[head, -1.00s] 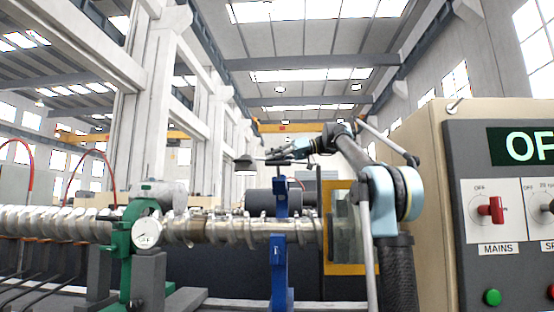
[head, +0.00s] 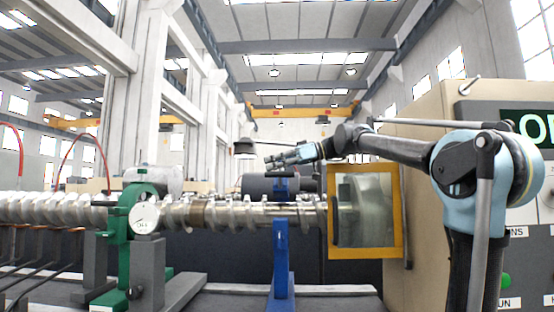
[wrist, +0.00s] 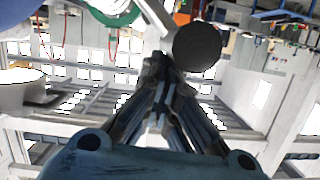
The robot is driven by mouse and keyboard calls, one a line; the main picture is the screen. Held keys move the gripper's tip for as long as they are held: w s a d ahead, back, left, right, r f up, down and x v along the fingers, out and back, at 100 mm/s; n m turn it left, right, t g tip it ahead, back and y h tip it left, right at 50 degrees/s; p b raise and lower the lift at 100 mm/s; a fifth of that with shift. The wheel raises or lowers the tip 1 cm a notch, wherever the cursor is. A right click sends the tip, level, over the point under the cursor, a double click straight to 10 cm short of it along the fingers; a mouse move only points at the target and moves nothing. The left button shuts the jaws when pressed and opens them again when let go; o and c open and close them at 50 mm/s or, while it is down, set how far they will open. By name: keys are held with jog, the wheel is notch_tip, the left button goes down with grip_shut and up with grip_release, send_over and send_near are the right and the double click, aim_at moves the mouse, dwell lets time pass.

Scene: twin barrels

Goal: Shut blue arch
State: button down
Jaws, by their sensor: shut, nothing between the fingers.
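The blue arch is a narrow stand in the middle of the head view. Its post (head: 280,262) rises to the long metal shaft (head: 240,215), and a blue upper part (head: 280,187) shows above the shaft. I cannot tell whether the arch is open or closed at the top. My gripper (head: 270,162) appears just above and slightly left of that upper part, pointing left. Its depth relative to the arch is unclear. In the wrist view my gripper's dark fingers (wrist: 157,62) come together with nothing held. The arch is not clearly identifiable there.
A green stand (head: 128,245) with a white dial gauge (head: 144,219) is left of the arch. A yellow-framed window (head: 366,212) is right of it. A beige cabinet (head: 425,130) with a control panel stands at far right. A dark disc (wrist: 197,46) shows in the wrist view.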

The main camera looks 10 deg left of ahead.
jog(key=shift+s+f, duration=0.25)
jog(key=shift+f, duration=0.2)
jog(key=shift+r, duration=0.15)
